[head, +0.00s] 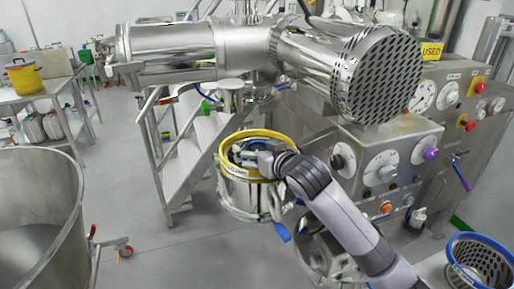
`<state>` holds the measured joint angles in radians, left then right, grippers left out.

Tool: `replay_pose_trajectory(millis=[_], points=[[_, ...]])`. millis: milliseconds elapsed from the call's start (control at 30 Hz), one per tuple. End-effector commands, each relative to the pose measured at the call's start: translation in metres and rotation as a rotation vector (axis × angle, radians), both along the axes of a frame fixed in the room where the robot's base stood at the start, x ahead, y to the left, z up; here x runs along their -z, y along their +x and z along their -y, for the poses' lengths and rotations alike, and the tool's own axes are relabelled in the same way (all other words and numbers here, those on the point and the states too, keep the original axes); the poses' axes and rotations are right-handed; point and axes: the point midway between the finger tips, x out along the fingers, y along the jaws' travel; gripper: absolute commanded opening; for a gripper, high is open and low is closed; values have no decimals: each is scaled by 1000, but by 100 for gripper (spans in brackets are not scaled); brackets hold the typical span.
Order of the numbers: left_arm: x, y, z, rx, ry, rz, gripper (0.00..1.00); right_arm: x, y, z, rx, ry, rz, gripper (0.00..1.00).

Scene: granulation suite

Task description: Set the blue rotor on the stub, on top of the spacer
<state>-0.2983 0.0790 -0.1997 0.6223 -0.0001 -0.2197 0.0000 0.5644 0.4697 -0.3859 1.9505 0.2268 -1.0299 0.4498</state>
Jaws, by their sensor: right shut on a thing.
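My right gripper (262,160) reaches over the yellow-rimmed steel housing (226,178) in the middle of the view. It is shut on a dull blue-grey part, which I take for the blue rotor (240,152), at the housing's mouth. The gripper and forearm cover part of it. I cannot tell whether the rotor is touching anything below it. The stub and the spacer do not show; the rotor, gripper and rim may hide them. My left gripper is not in view.
A control panel with dials (385,160) stands close on the right. A large steel duct with a perforated end (385,75) hangs above. A blue-rimmed perforated basket (480,262) is at lower right. A big steel bowl (40,215) and steps (190,165) are on the left.

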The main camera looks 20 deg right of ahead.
Motion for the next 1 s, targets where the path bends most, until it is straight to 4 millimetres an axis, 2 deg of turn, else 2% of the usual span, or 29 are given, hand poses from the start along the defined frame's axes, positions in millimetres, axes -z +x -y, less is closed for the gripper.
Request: replay_pose_trajectory(millis=[33,167,200,433,833,1000], points=[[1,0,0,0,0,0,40,18,-2,-2,-4,-15,-36,43],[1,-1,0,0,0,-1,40,18,-2,-2,-4,-15,-36,43],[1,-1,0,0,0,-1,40,18,-2,-2,-4,-15,-36,83],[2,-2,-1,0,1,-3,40,18,-2,-2,-4,-15,-36,98],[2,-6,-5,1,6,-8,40,20,-3,-2,-6,-15,-40,100],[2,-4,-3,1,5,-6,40,15,-15,0,-6,-14,-37,100]])
